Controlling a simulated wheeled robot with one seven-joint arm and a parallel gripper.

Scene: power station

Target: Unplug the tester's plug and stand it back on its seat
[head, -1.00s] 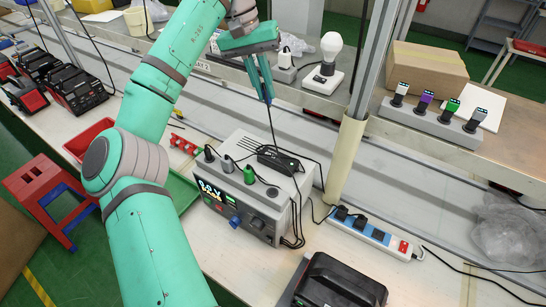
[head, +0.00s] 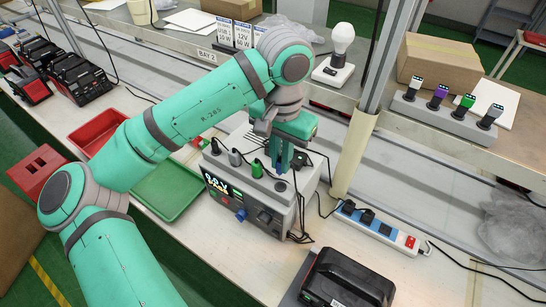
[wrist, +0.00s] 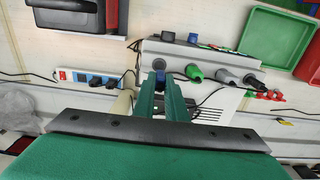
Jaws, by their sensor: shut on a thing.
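The tester (head: 250,205) is a grey box with a lit display on the bench. Black, grey and green plugs (head: 257,168) stand along its top, with a round seat (head: 280,187) at the row's right end. My gripper (head: 283,172) is over that end, fingers pointing down, shut on a small plug. The plug's blue part (wrist: 159,76) shows between the fingertips in the wrist view, in line with the seat (wrist: 159,64). The fingers hide most of the plug, and I cannot tell whether it touches the seat. The green plug (wrist: 195,73) is close beside the fingers.
A power strip (head: 380,229) with dark plugs lies right of the tester, by a cream post (head: 353,150). A black case (head: 345,280) stands in front. A bulb on a white base (head: 333,70) and a rack of coloured plugs (head: 440,120) stand on the shelf.

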